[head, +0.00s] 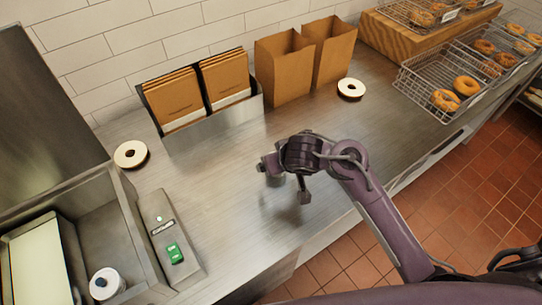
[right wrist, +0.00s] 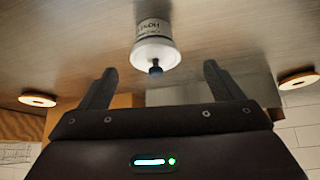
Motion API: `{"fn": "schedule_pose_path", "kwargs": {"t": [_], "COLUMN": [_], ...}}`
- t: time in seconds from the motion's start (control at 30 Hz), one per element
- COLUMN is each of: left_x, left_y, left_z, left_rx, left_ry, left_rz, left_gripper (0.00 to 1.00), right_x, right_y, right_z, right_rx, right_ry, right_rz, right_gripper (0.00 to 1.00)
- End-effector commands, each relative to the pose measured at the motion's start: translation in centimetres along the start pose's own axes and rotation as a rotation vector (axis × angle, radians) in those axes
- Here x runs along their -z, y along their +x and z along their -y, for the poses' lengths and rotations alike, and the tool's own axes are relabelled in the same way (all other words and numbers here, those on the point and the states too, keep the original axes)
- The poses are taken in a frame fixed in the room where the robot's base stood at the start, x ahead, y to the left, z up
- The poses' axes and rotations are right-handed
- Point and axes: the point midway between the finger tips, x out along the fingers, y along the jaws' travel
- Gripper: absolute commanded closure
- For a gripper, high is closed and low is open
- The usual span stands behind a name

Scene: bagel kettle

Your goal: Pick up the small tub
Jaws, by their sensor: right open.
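A small white tub (right wrist: 155,45) with dark lettering and a dark knob stands on the counter in the right wrist view, where the picture is upside down. My right gripper (right wrist: 159,69) is open, its fingers spread on either side of the tub in that picture. The tub appears apart from them, beyond the tips. In the head view my right gripper (head: 286,181) hangs over the middle of the counter. I cannot make out that tub beside it there. A white container (head: 107,286) with a dark knob shows at lower left; I cannot tell whether it is the same one. My left gripper is out of view.
A steel rack of brown packets (head: 212,122) and two paper bags (head: 284,68) stand along the wall. White-topped rings lie at left (head: 131,154) and right (head: 350,88). A green-button panel (head: 172,250) is at left; bagel baskets (head: 440,85) are at right.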

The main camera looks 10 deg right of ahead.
Motion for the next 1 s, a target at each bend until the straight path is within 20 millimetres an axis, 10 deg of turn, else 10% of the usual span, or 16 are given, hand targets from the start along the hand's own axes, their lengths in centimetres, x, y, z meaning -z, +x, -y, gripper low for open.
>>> {"fn": "schedule_pose_path", "kwargs": {"t": [0.3, 0.8, 1.0], "left_x": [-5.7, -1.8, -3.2], "left_y": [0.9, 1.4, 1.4], "left_z": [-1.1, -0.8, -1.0], "left_rx": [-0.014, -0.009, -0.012], "left_ry": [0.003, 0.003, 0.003], "left_rz": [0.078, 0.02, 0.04], "left_gripper": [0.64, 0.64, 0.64], "right_x": [0.2, 0.5, 0.5], "right_y": [4.0, 7.2, 7.2], "right_z": [-0.7, -0.7, -0.7], "right_rx": [-0.007, -0.002, -0.002], "right_ry": [-0.002, 0.001, 0.001], "right_rz": [0.002, 0.0, 0.0], "right_gripper": [0.13, 0.13, 0.38]}}
